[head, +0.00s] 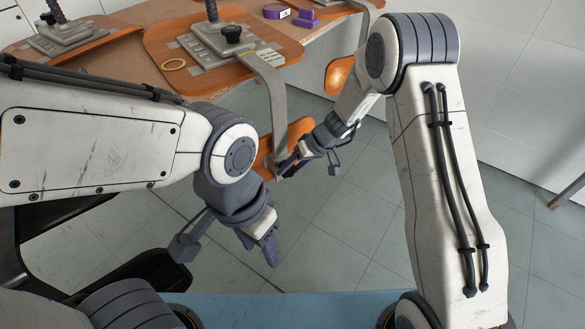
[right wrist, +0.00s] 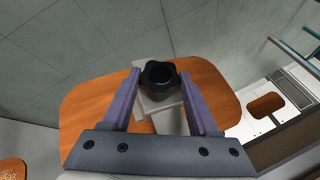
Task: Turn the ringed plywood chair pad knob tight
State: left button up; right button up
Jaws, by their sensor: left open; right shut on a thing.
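In the right wrist view the pad (right wrist: 90,105) lies behind a black lobed knob (right wrist: 158,74) on a pale bracket. My right gripper (right wrist: 158,80) is shut on the knob, a purple finger on either side; in the head view it is small beside the pad. My left gripper (head: 262,245) is open and empty, below and apart from the pad.
A grey mechanism with another black knob (head: 232,34) sits on the seat. A second upturned seat (head: 75,40) is at far left. A purple roll (head: 275,12) and a purple block (head: 308,18) lie at the back. Another orange pad (head: 339,75) hangs beyond my right arm.

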jog(key=y+b, duration=0.1)
jog(key=m+g+y+b, duration=0.1)
jog(key=b, duration=0.1)
jog(key=f+y+b, duration=0.1)
jog(key=shift+w+d+g+b, duration=0.15)
jog(key=shift+d+g+b, duration=0.1)
jog(key=shift+g+b, duration=0.15)
jog(key=shift+m+g+y+b, duration=0.3)
jog(key=shift+m+y+b, duration=0.3)
jog(key=shift+y, duration=0.4)
jog(key=y+b, duration=0.1)
jog(key=m+y+b, duration=0.1)
jog(key=y, duration=0.1)
jog(key=g+y+b, duration=0.1)
jog(key=shift+d+f+m, duration=0.1)
jog(key=shift+f+m, duration=0.2)
jog(key=shift+m, duration=0.1)
jog(key=m+y+b, duration=0.1)
jog(key=m+y, duration=0.1)
jog(key=y, duration=0.2)
jog(key=shift+f+b, duration=0.1)
jog(key=shift+b, duration=0.2)
jog(key=shift+m+y, duration=0.3)
jog(key=o, duration=1.4)
